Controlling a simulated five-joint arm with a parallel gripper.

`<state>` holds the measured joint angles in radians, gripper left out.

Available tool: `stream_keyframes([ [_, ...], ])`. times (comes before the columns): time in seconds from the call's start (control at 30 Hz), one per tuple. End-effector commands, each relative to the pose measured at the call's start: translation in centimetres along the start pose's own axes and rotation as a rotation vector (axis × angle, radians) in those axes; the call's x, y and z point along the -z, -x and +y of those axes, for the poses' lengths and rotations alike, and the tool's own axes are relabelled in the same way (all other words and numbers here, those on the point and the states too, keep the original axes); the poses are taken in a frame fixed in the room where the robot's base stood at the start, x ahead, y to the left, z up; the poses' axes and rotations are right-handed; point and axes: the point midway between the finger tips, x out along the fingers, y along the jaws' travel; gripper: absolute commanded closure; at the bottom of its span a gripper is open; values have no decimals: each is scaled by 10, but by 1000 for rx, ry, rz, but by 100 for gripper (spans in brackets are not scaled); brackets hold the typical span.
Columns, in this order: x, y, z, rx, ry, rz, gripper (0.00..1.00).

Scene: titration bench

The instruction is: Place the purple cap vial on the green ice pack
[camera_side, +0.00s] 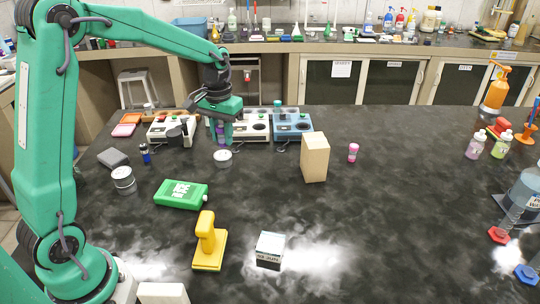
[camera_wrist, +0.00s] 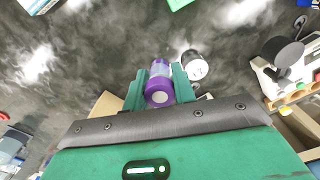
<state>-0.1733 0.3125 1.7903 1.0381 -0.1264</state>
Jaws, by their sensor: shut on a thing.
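The purple cap vial (camera_wrist: 159,96) is held between the two green fingers of my gripper (camera_wrist: 160,78), with its cap facing the wrist camera. In the side view my gripper (camera_side: 221,136) is above the dark bench, in front of the row of bench devices, and a bit of purple shows at its fingers. The green ice pack (camera_side: 182,195) lies flat on the bench, nearer the side camera and left of my gripper. Its top looks bare, with white "ICE" lettering. A green edge at the top of the wrist view may be the ice pack.
A round white-topped container (camera_side: 223,159) stands just below my gripper. A tan box (camera_side: 315,157) and a pink vial (camera_side: 353,152) stand to the right. A yellow tool (camera_side: 209,243) and small box (camera_side: 270,248) are in front. Bench around the ice pack is mostly clear.

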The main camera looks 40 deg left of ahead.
Motion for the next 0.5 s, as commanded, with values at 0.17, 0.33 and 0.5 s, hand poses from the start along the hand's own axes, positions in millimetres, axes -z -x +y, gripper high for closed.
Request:
stream_keyframes([
  [0.17,-41,5,9,0,85,1,96],
  [0.33,-79,5,14,0,168,1,96],
  [0.5,-114,3,16,-1,245,2,96],
])
